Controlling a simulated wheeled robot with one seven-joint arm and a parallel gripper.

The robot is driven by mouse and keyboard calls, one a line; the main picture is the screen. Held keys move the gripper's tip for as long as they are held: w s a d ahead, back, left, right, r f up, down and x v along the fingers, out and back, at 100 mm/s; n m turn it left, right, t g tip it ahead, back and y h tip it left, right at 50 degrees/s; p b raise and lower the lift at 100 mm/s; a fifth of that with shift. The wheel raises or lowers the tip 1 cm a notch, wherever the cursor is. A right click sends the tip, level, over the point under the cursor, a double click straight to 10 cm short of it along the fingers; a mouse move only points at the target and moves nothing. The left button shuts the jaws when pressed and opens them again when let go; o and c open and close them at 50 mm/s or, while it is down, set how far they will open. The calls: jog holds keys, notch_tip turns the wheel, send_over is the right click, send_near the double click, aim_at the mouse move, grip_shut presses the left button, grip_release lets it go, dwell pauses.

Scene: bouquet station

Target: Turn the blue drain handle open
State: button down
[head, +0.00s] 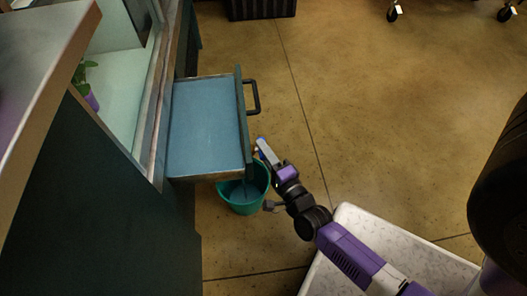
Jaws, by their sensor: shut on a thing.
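A small patch of blue, the blue drain handle (261,141), shows beside the front right corner of the open drawer, just above the bucket. My gripper (259,149) reaches up to it from the lower right and is shut on it. The fingers and the drawer edge hide most of the handle, so how far it is turned cannot be told. A teal bucket (244,208) stands on the floor under the drawer's near end, partly hidden by it. Its inside looks blue, but I cannot tell whether liquid is in it.
The drawer (207,128) with a blue bottom and a black pull (254,97) sticks out from the dark green cabinet (95,215). A white speckled tray (345,215) lies under my arm. A black crate (260,8) stands at the back. The brown floor at right is mostly clear.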

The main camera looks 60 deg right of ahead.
jog(key=c, duration=1.3)
grip_release()
jog(key=p+v, duration=0.2)
jog(key=v, duration=0.5)
jog(key=shift+s+a, duration=0.2)
jog(key=shift+s, duration=0.15)
